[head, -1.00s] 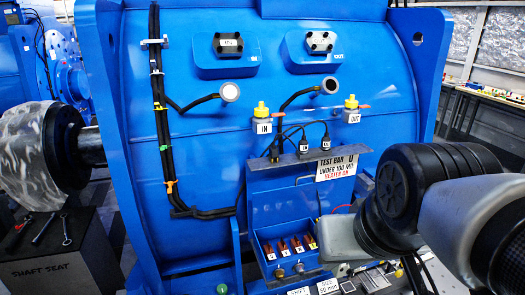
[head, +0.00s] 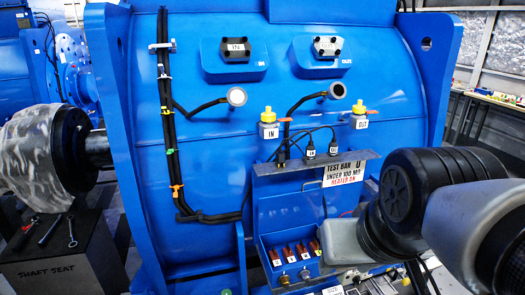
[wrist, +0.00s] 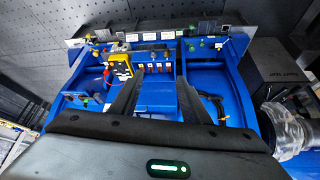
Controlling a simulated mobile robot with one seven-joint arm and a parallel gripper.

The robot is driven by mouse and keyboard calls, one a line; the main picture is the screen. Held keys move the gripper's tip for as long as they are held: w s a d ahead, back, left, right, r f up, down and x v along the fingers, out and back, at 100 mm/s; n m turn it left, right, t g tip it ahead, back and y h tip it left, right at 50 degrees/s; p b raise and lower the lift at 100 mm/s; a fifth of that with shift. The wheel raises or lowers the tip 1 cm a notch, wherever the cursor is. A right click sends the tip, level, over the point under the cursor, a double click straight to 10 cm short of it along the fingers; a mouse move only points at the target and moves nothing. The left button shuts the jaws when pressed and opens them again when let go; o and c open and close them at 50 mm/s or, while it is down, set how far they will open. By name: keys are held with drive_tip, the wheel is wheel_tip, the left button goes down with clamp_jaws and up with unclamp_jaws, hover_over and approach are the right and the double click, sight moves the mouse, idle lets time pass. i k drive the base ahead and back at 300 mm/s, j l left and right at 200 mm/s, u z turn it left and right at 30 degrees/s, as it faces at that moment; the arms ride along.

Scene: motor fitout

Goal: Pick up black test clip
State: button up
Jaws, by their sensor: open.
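I cannot pick out the black test clip with certainty. A blue terminal box with a row of brown terminals (head: 290,252) sits low on the motor front; the terminals also show beyond the fingertips in the wrist view (wrist: 158,69). In the head view my grey hand is just right of this box and its fingers are hidden.
A yellow instrument (wrist: 118,65) with a red part beside it is left of the fingers. A shaft seat block (head: 50,265) with tools stands left.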

sight(280, 155)
drive_tip(key=i+l+u, duration=0.1)
drive_tip(key=i+u, duration=0.4)
drive_tip(key=i, duration=0.4)
